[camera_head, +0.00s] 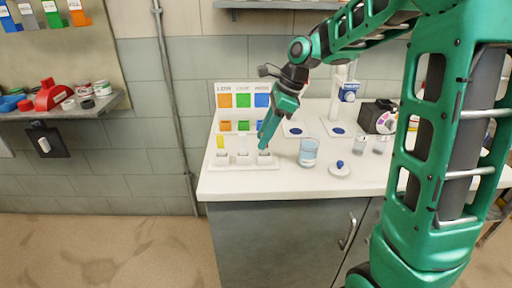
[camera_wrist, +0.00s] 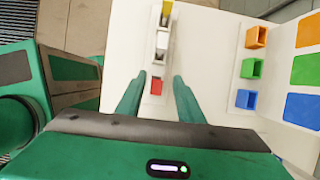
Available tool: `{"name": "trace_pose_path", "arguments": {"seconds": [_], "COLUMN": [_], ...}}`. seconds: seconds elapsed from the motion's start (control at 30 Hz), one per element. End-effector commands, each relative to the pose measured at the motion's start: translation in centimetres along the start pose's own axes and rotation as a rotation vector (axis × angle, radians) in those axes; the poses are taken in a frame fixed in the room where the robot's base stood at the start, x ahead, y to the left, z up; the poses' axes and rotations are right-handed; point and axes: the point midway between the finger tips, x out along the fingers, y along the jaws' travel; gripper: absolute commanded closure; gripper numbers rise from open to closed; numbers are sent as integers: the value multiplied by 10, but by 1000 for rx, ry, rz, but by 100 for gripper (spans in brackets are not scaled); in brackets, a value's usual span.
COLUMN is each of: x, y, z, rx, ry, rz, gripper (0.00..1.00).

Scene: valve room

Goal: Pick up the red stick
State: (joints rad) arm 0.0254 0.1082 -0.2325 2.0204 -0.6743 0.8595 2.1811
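The red stick (camera_wrist: 156,87) shows in the wrist view as a small red end at the near end of a white holder (camera_wrist: 153,61). My gripper (camera_wrist: 158,92) is open above it, pointing down, with one green finger on each side of the red end. A gap shows on both sides, and I cannot tell how far below the tips it lies. In the head view my gripper (camera_head: 265,143) is over the right end of the holder, and I cannot make out the red stick there. A yellow stick (camera_head: 220,141) stands at the holder's left end.
Behind the holder stand orange, green and blue boxes (camera_wrist: 250,68) and a board with coloured squares (camera_head: 243,101). To the right on the white counter (camera_head: 290,178) are a glass beaker (camera_head: 308,152), a blue-knobbed dish (camera_head: 340,170) and a dark device (camera_head: 376,117).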

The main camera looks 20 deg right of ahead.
Motion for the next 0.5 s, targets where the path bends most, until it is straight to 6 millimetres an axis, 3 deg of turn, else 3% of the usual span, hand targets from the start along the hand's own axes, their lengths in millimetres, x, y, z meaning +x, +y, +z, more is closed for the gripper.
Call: {"name": "trace_pose_path", "arguments": {"seconds": [0.03,0.13,0.5], "x": [0,0,0], "y": [0,0,0], "z": [0,0,1], "rx": [0,0,-1], "ry": [0,0,0], "rz": [0,0,0], "gripper": [78,100,100]}}
